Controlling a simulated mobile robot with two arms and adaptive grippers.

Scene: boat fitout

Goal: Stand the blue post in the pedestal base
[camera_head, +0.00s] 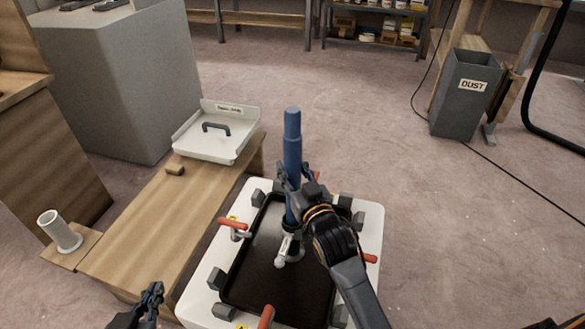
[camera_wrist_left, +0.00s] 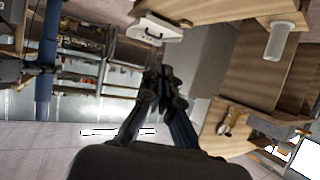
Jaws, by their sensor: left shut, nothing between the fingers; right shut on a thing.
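The blue post (camera_head: 292,150) stands upright above the black panel, with a narrower top section. My right gripper (camera_head: 291,184) is shut around its lower half. The pedestal base (camera_head: 292,249) is on the panel, with a collar and a pale lever at its front. The post's lower end meets the collar; how deep it sits inside, I cannot tell. My left gripper (camera_head: 153,292) is shut and empty, low at the left near the bench, away from the post. The left wrist view shows its closed fingers (camera_wrist_left: 160,80) and the post (camera_wrist_left: 47,55) at the left.
The black panel (camera_head: 248,282) lies on a white table with grey blocks and red-handled clamps around it. A wooden bench (camera_head: 150,235) at left carries a white tray (camera_head: 204,150); a grey tube (camera_head: 62,232) stands beside it.

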